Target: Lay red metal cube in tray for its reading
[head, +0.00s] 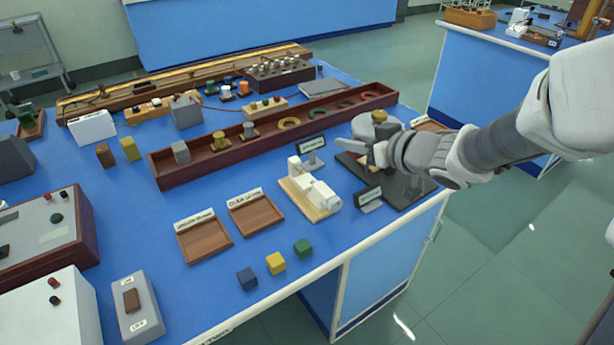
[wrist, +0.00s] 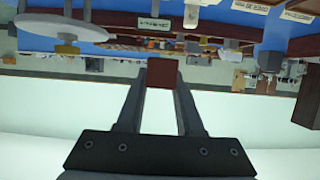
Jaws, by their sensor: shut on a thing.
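In the wrist view my gripper (wrist: 161,84) is shut on the red metal cube (wrist: 162,72), dark red, between its fingertips. In the head view my gripper (head: 366,154) is in the air over the right part of the blue bench, near a dark-based instrument; the cube cannot be made out there. Two shallow brown wooden trays lie side by side left of my gripper: a left tray (head: 206,244) and a right tray (head: 257,217). Both look empty. Each has a white label card at its back edge, too small to read.
Blue (head: 247,279), yellow (head: 276,263) and green (head: 303,248) cubes stand along the front edge. A cream instrument on a wooden base (head: 316,209) stands between the trays and my gripper. A long brown trough (head: 215,160) lies behind. Small dark signs stand near my gripper.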

